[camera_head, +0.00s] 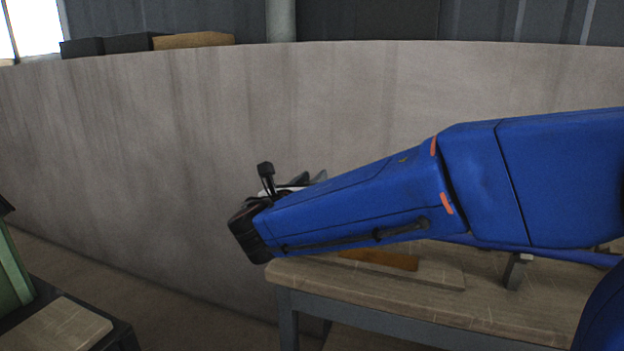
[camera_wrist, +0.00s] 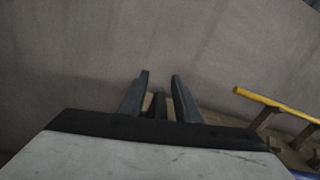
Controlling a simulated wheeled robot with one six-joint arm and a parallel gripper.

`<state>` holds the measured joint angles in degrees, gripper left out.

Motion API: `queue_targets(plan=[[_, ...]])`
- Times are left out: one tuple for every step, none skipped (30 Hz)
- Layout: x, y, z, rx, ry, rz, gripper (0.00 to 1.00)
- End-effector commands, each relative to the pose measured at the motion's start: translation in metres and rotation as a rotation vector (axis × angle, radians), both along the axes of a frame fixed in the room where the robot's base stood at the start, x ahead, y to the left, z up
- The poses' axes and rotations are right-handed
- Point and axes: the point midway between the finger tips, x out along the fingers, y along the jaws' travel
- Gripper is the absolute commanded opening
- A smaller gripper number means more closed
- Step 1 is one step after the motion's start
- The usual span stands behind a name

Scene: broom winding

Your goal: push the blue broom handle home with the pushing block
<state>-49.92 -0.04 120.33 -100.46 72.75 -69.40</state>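In the wrist view my gripper (camera_wrist: 160,78) has its two dark fingers apart, with a clear gap between the tips and nothing held there. A dark piece sits further back between the fingers. In the head view my blue arm reaches left above the workbench (camera_head: 400,300), and the fingers are hidden behind the arm. A blue sliver (camera_wrist: 304,174) shows at the lower right of the wrist view; I cannot tell if it is the blue broom handle. A flat orange-brown block (camera_head: 380,259) lies on the bench under the arm; I cannot tell if it is the pushing block.
A yellow rod (camera_wrist: 275,103) rests on supports at the right of the wrist view, apart from my gripper. A dark upright bracket (camera_head: 516,270) stands on the bench. A curved grey wall (camera_head: 150,150) closes off the back. A green thing (camera_head: 14,272) stands at lower left.

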Motion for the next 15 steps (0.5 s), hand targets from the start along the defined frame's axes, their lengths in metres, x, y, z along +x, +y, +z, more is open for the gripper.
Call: queue_targets(plan=[[0.0015,-0.0006,0.0,0.0,0.0,0.0,0.29],[0.0019,-0.0007,0.0,0.0,0.0,0.0,0.29],[0.0023,-0.0008,0.0001,0.0,0.0,0.0,0.29],[0.0024,-0.0007,0.0001,0.0,0.0,0.0,0.29],[0.0025,-0.0008,0.0001,0.0,0.0,0.001,0.29],[0.0024,-0.0007,0.0001,0.0,0.0,0.001,0.29],[0.0024,-0.0007,0.0001,0.0,0.0,0.001,0.29],[0.0023,-0.0006,0.0001,0.0,0.0,0.001,0.29],[0.0023,-0.0007,0.0002,0.0,0.0,0.001,0.29],[0.0023,-0.0007,0.0002,0.0,0.0,0.001,0.27],[0.0023,-0.0007,0.0002,0.0,0.0,0.001,0.2],[0.0023,-0.0007,0.0002,0.0,0.0,0.001,0.1],[0.0023,-0.0007,0.0002,0.001,0.0,0.001,0.03],[0.0022,-0.0007,0.0002,0.001,0.0,0.001,0.0],[0.0022,-0.0007,0.0002,0.001,0.0,0.001,0.0]])
